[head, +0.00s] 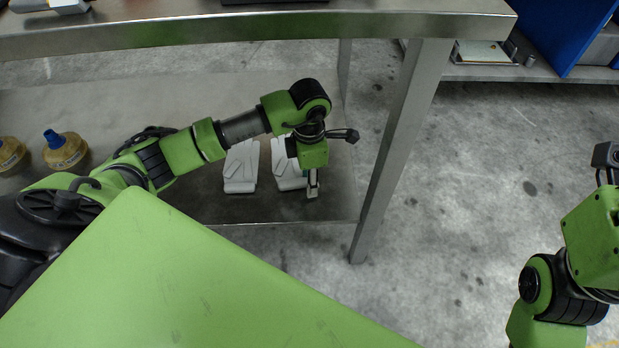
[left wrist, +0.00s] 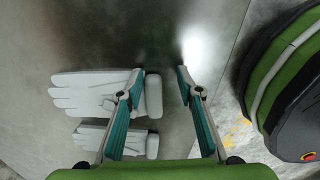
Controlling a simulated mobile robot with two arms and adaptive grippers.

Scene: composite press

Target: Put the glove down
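Two light grey gloves lie flat side by side on the lower shelf (head: 215,208) of the metal table. The left glove (head: 240,168) is clear of my gripper. The right glove (head: 284,168) is partly hidden by my left arm. In the left wrist view the nearer glove (left wrist: 85,92) has its cuff end reaching between my fingers, close to the left finger, with bare shelf between it and the right finger. The other glove (left wrist: 100,137) lies below it, partly behind a finger. My left gripper (head: 313,186) is open, low over the shelf; it also shows in the left wrist view (left wrist: 155,80).
Two yellowish bottles, one with a blue cap (head: 66,150), stand on the shelf at left. A table leg (head: 395,150) rises just right of my left gripper, and the tabletop edge (head: 250,30) runs above. Open concrete floor (head: 470,180) lies to the right.

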